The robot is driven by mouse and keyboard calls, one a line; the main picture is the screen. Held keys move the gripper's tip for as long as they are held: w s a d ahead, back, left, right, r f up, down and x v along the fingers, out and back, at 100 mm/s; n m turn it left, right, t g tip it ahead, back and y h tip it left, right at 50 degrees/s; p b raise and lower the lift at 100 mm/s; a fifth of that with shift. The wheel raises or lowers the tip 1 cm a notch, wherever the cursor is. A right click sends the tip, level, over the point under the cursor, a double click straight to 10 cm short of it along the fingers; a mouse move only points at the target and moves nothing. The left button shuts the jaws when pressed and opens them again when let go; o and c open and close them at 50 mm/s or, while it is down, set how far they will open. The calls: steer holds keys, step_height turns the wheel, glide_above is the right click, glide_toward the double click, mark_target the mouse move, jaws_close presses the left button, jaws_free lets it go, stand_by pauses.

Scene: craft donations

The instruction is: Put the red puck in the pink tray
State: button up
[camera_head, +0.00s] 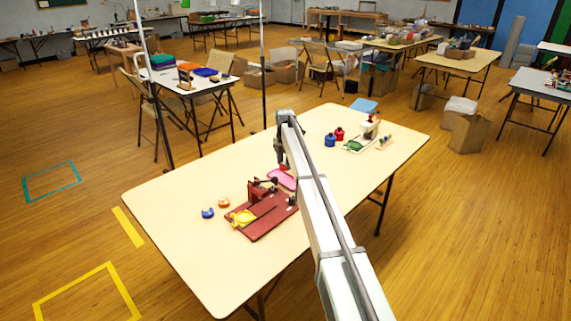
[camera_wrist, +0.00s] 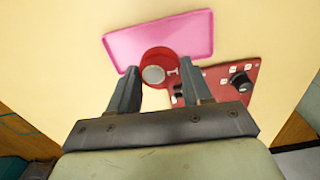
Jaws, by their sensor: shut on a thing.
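The red puck (camera_wrist: 158,56) is between the fingertips of my gripper (camera_wrist: 159,76) in the wrist view, with a round grey face showing. My gripper is shut on it. The pink tray (camera_wrist: 165,32) lies flat just beyond; the puck overlaps its near edge in that view. In the head view my gripper (camera_head: 282,162) is above the table by the pink tray (camera_head: 284,181), which my arm partly hides. A bit of red, likely the puck, shows under the gripper. The puck's height above the tray is hard to tell.
A dark red board (camera_head: 268,228) with a yellow piece (camera_head: 243,217) lies near the tray. A blue piece (camera_head: 208,213) and an orange piece (camera_head: 223,202) sit to its left. Blue (camera_head: 330,140) and red (camera_head: 339,134) jars stand beyond my arm. The table's front left is clear.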

steer(key=shift+w+f, duration=0.1)
steer(key=shift+f, duration=1.9)
steer(key=shift+f, duration=0.95)
steer(key=o, duration=1)
steer(key=shift+r, duration=3.8)
